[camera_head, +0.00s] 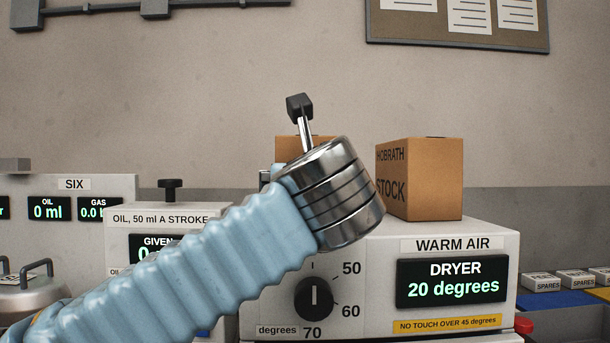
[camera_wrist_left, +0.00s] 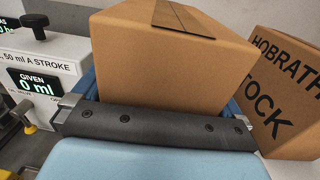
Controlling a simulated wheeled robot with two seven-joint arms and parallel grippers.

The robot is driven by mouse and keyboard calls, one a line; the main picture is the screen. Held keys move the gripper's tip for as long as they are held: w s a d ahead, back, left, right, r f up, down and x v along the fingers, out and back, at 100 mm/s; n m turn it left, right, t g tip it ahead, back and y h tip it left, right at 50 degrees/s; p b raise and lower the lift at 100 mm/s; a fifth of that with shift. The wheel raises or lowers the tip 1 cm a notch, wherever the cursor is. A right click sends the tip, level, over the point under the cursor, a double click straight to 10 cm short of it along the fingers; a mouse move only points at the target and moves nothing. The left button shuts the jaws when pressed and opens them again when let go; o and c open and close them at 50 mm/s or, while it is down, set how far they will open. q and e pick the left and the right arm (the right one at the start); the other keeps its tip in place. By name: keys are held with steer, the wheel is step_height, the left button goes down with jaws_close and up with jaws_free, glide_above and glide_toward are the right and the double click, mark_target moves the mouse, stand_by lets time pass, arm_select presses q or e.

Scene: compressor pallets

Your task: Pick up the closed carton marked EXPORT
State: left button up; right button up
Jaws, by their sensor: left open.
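A plain brown carton (camera_wrist_left: 165,65) fills the upper middle of the left wrist view, its top shut with a dark strip; no EXPORT marking shows on the faces I see. In the head view only a bit of this carton (camera_head: 290,147) shows behind my arm, on top of the dryer. A second brown carton (camera_head: 434,180), marked HOBRATH STOCK, stands to its right. My left gripper (camera_head: 300,107) is open at the near carton, above the dryer front; whether it touches the carton I cannot tell. My right gripper is out of view.
The WARM AIR dryer (camera_head: 458,235) carries both cartons and reads 20 degrees, with a dial on its front. An oil unit (camera_head: 120,238) stands left of it. Small SPARES boxes (camera_head: 577,279) sit at the far right.

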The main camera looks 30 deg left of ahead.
arm_select(q)
steer(key=shift+w+a, duration=0.25)
steer(key=shift+w, duration=0.1)
steer(key=shift+c, duration=0.5)
steer(key=c, duration=0.9)
steer(key=shift+c, duration=0.5)
steer(key=shift+r, duration=0.15)
